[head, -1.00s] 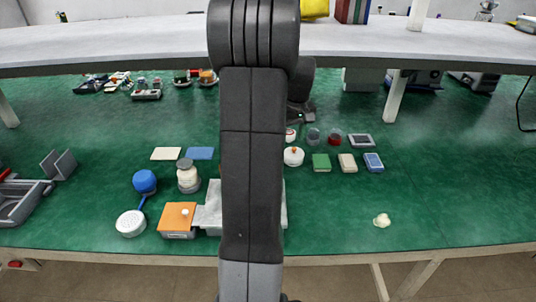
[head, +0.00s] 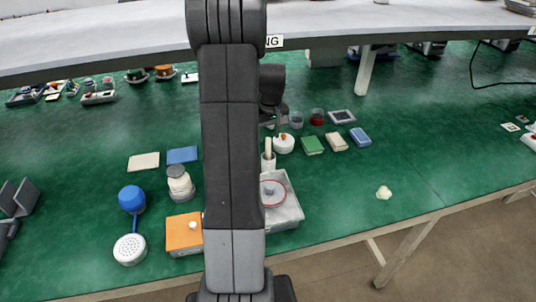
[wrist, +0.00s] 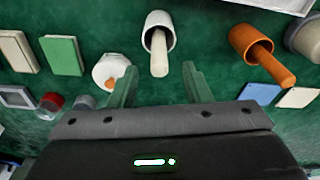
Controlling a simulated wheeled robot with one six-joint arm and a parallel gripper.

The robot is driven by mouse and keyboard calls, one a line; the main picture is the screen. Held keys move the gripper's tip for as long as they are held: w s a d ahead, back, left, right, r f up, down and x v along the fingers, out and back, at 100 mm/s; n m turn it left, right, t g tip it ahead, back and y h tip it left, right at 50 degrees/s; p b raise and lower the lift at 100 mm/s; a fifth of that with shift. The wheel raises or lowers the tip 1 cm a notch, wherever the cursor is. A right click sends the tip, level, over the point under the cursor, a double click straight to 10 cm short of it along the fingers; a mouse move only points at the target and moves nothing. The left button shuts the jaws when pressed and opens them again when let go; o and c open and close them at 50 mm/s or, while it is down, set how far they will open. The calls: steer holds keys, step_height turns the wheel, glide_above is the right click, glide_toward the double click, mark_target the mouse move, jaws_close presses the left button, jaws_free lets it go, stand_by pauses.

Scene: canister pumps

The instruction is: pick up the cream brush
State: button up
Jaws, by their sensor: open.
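The cream brush (wrist: 158,52) appears as a cream handle standing out of a white cup (wrist: 159,24) in the wrist view, top centre. In the head view the cream handle (head: 268,146) rises from the white cup (head: 267,165) just right of my arm. My gripper (wrist: 161,83) is open and empty. Its two green-tinted fingers point toward the cream handle, which lies between their lines but beyond the tips, apart from them. In the head view my fingers are too small and dark to make out.
An orange cup with an orange handle (wrist: 270,58) stands to the right in the wrist view. A white pot with an orange knob (head: 284,144) stands close to the cream brush. A grey tray (head: 290,215) lies nearer. The table is clear around the small cream lump (head: 384,192).

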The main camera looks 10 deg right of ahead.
mark_target(268, 145)
steer(key=shift+w+f+p, duration=0.15)
steer(key=shift+f+p, duration=0.2)
steer(key=shift+f, duration=1.1)
steer(key=shift+w+f+p, duration=0.1)
steer(key=shift+f+p, duration=0.2)
steer(key=shift+f, duration=1.15)
jaws_close()
